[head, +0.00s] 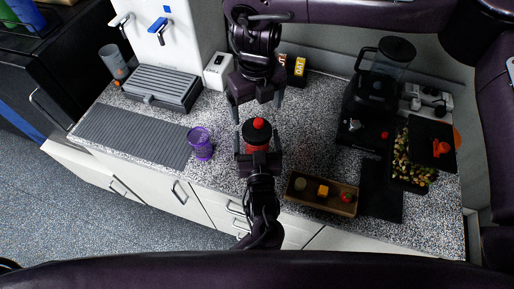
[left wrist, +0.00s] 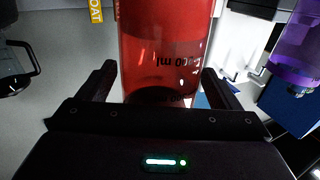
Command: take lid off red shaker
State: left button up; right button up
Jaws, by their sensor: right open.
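The red shaker (head: 257,146) stands near the middle of the counter in the head view, with a black lid (head: 249,134) that has a red top. My left gripper (head: 258,160) has its fingers on both sides of the shaker's body, close against it. The left wrist view shows the translucent red body (left wrist: 165,50) filling the space between the fingers. Whether the shaker touches the counter is hidden. My right gripper (head: 257,105) is open and empty, just behind and above the lid, pointing down with its fingers spread.
A purple shaker (head: 201,148) stands left of the red one. A wooden tray (head: 300,193) with small items lies to the right front. A blender (head: 378,85), a dark board (head: 381,205) and a grey grill (head: 165,88) stand further out. Small boxes (head: 297,68) are at the wall.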

aim_at(257, 129)
pick_arm(q)
jog(key=shift+w+f, duration=0.1)
jog(key=shift+w, duration=0.1)
jog(key=c, duration=0.7)
pick_arm(e)
jog(key=shift+w+f, duration=0.15)
jog(key=shift+w, duration=0.1)
pick_arm(q)
jog(key=shift+s, duration=0.1)
jog(key=c, duration=0.7)
pick_arm(e)
jog(key=shift+s, duration=0.1)
pick_arm(q)
grip_shut()
pick_arm(e)
jog(key=shift+m, duration=0.3)
jog(key=m, duration=0.4)
jog(key=shift+m, duration=0.4)
jog(key=m, duration=0.6)
jog(key=shift+m, duration=0.3)
jog(key=m, duration=0.8)
jog(key=shift+m, duration=0.4)
jog(key=m, duration=1)
jog(key=shift+m, duration=0.3)
jog(key=shift+f, duration=3.95)
jog(key=shift+c, duration=0.2)
